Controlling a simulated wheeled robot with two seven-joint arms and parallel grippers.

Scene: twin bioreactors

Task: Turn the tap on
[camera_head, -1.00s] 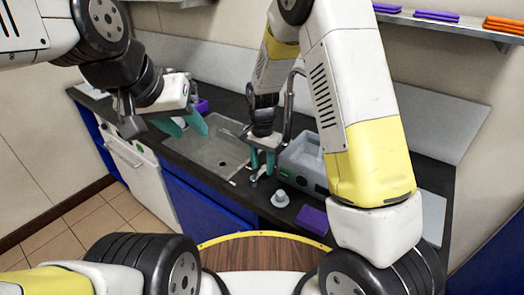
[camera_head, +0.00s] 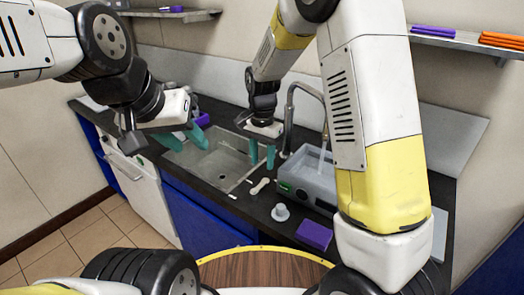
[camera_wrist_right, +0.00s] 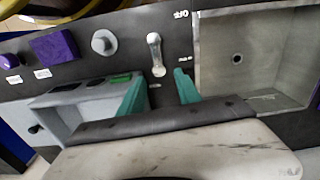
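The grey tap (camera_head: 290,107) stands behind the counter and its neck arches right. A pale streak like running water (camera_head: 322,158) falls from its spout into the grey basin-shaped device (camera_head: 304,180). A small pale lever (camera_head: 260,186) lies at the counter's front, between sink and device; it also shows in the right wrist view (camera_wrist_right: 156,54). My right gripper (camera_head: 262,154) is open and empty, above and behind the lever, with teal fingers apart (camera_wrist_right: 159,92). My left gripper (camera_head: 183,137) is open and empty over the left side of the sink.
The sink (camera_head: 212,165) is left of the lever. A white round knob-like piece (camera_head: 280,212) and a purple box (camera_head: 314,235) sit on the front counter. A wooden round tabletop (camera_head: 262,272) is nearest. A shelf (camera_head: 465,42) hangs at upper right.

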